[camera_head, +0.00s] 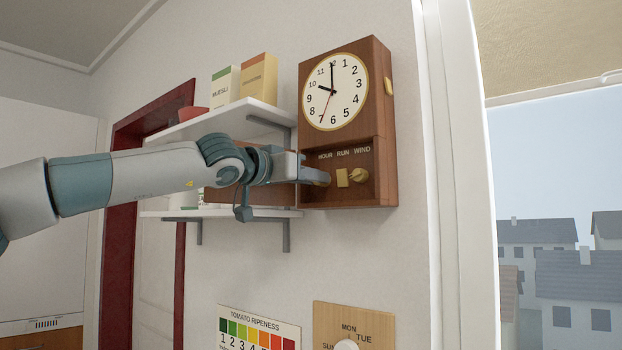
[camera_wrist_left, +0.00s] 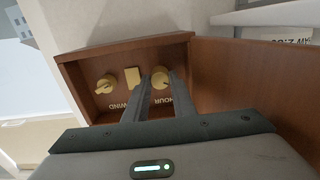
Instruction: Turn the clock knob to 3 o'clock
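The wooden wall clock (camera_head: 387,130) has a white dial (camera_head: 345,102). Its short hand points near 10, its long hand at 12, and a thin red hand towards 7. Under the dial is a recess labelled HOUR, RUN and WIND. My left gripper (camera_head: 318,178) reaches into it at the HOUR knob, which it partly hides. In the left wrist view the brass HOUR knob (camera_wrist_left: 160,78) sits between the two fingertips, which appear to touch its sides. The WIND knob (camera_head: 359,175) and the square RUN piece (camera_head: 342,178) are untouched. My right gripper is out of view.
A shelf (camera_head: 225,117) with two boxes (camera_head: 258,77) is left of the clock, and a lower shelf (camera_head: 270,213) runs below my left forearm. A tomato chart (camera_head: 258,328) and a weekday board (camera_head: 375,322) hang below. A window is at the right.

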